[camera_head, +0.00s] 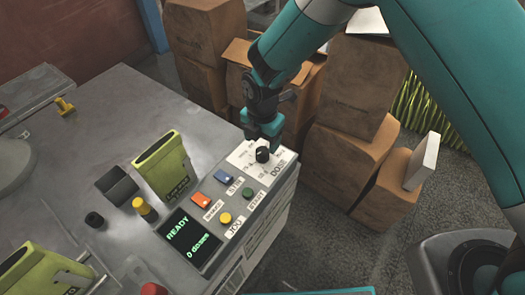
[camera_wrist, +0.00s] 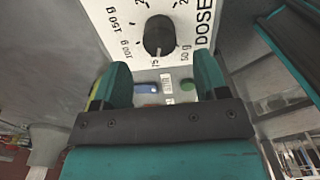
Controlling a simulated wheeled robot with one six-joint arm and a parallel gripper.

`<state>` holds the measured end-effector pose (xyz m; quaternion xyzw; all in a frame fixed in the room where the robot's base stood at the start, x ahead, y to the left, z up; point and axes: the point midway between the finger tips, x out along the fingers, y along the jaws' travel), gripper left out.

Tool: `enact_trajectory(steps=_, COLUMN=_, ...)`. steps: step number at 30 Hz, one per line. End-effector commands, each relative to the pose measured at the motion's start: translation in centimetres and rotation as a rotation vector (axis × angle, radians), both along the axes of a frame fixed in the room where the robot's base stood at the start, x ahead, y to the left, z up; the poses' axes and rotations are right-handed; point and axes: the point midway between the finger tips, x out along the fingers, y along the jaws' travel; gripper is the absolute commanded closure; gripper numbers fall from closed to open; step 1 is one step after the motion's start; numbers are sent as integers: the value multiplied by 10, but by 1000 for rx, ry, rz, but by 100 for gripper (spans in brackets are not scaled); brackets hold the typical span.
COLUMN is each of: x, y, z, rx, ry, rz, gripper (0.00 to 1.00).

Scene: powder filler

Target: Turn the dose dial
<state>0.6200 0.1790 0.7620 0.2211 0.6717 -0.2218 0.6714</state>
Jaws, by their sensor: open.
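The dose dial (camera_head: 262,154) is a round black knob on a white scale plate at the far end of the control panel. In the wrist view the dial (camera_wrist: 159,36) stands ahead of my fingers, among gram marks such as 50 g, 100 g and 150 g and the word DOSE. Its white pointer line aims roughly at the 75 mark. My gripper (camera_head: 265,132) is just behind and above the dial in the head view. In the wrist view my gripper (camera_wrist: 161,84) has its teal fingers apart with nothing between them. The dial appears beyond the fingertips, not between them.
The panel has an orange button (camera_head: 201,200), a blue button (camera_head: 223,176), a yellow button (camera_head: 225,218), a green button (camera_head: 247,193) and a display (camera_head: 190,240) reading READY, 0 doses. A yellow-green container (camera_head: 163,167) stands left of the panel. Cardboard boxes (camera_head: 345,150) stand behind and right.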

Motion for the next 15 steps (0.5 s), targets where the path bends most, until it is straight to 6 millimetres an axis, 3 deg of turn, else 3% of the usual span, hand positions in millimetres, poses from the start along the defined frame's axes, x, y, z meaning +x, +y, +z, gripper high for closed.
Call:
enact_trajectory(steps=6, x=0, y=0, z=-40, rx=0, ry=1, rz=-1, gripper=33)
enact_trajectory(steps=15, x=0, y=0, z=-59, rx=1, ry=-1, rz=-1, gripper=33)
